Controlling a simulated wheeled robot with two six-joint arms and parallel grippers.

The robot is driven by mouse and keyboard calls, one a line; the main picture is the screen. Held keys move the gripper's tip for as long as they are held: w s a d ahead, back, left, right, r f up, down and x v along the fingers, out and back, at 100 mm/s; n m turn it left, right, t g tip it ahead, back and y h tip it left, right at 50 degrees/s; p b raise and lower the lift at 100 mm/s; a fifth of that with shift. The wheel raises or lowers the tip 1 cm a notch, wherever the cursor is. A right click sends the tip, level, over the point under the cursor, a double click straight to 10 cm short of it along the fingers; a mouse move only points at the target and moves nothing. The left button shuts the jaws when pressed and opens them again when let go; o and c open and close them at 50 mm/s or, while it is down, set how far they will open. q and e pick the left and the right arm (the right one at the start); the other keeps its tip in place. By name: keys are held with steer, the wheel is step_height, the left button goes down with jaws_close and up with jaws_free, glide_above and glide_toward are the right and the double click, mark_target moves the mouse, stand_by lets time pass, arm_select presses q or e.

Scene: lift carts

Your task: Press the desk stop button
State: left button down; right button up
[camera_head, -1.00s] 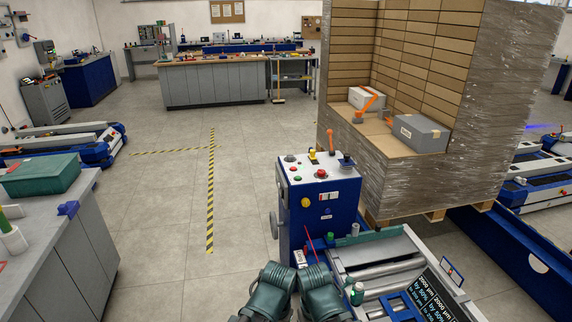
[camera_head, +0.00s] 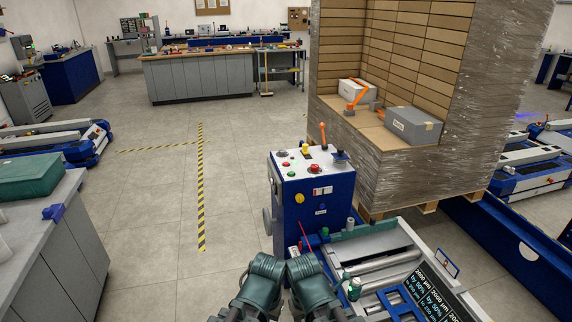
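The control desk (camera_head: 323,203) is a blue cabinet with a light sloped top, standing just ahead of my arms. A large red mushroom button (camera_head: 315,168) sits on the right part of its top and looks like the stop button. A green button (camera_head: 292,174), a smaller red button (camera_head: 286,164), a yellow-and-black switch (camera_head: 307,151) and an orange-topped lever (camera_head: 323,133) share the panel. Two dark green parts of my arms show at the bottom centre, below and in front of the desk. Neither gripper's fingers can be made out, and nothing of mine touches the panel.
A roller conveyor (camera_head: 383,258) with a dark text screen (camera_head: 435,290) lies right of the desk. A wrapped pallet stack (camera_head: 440,165) stands behind it. A grey workbench (camera_head: 60,240) is at the left. The floor (camera_head: 235,185) left of the desk is clear.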

jaws_close()
stand_by(1.4)
